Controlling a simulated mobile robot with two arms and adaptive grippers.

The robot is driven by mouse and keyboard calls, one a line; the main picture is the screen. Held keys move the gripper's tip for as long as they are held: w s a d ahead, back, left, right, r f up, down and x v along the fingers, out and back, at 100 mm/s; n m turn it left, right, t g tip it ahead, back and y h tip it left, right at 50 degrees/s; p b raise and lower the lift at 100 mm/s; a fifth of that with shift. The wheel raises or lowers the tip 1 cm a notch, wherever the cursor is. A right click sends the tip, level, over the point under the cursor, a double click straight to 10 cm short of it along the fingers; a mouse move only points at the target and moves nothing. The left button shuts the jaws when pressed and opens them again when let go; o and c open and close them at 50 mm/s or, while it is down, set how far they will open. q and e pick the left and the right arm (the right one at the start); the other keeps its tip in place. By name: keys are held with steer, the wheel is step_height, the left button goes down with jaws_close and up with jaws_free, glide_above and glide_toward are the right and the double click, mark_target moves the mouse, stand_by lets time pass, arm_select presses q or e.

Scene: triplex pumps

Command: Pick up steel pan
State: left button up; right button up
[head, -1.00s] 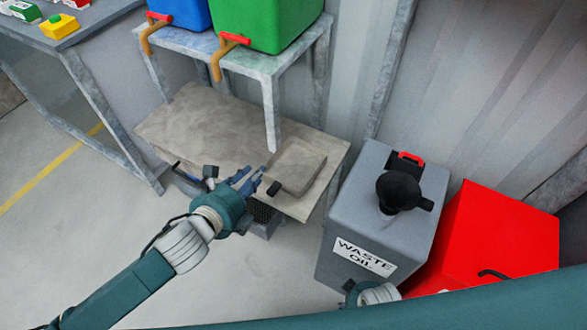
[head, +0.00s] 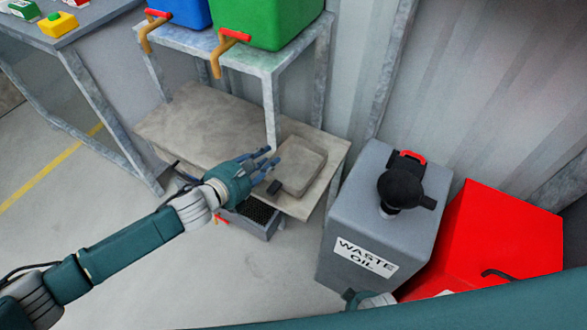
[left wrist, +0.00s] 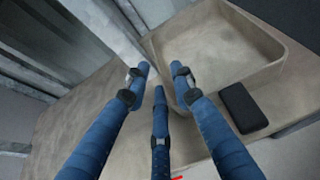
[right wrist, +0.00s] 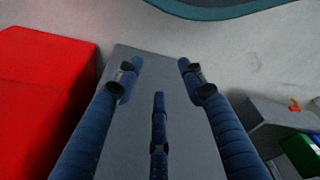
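The steel pan (head: 300,168) is a shallow rectangular tray, beige-grey, lying on the low shelf (head: 195,125). In the left wrist view the pan (left wrist: 225,50) shows its raised rim and flat inside, with a dark block at its near edge. My left gripper (head: 265,160) is open and empty, its fingers just left of the pan and over the shelf. In the left wrist view the left gripper (left wrist: 163,85) has its fingertips apart at the pan's near left side; contact cannot be told. My right gripper (right wrist: 158,75) is open and empty above a grey surface.
A grey waste oil container (head: 375,225) with a black funnel stands right of the shelf, beside a red box (head: 490,245). Blue and green (head: 265,22) containers stand above. A dark crate (head: 255,215) sits below the shelf.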

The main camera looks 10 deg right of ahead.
arm_select(q)
steer(key=x, duration=0.3)
steer(key=shift+s, duration=0.1)
jaws_close()
arm_select(e)
steer(key=shift+w+r, duration=0.55)
steer(key=shift+r, duration=0.35)
arm_select(q)
steer(key=shift+r, duration=0.1)
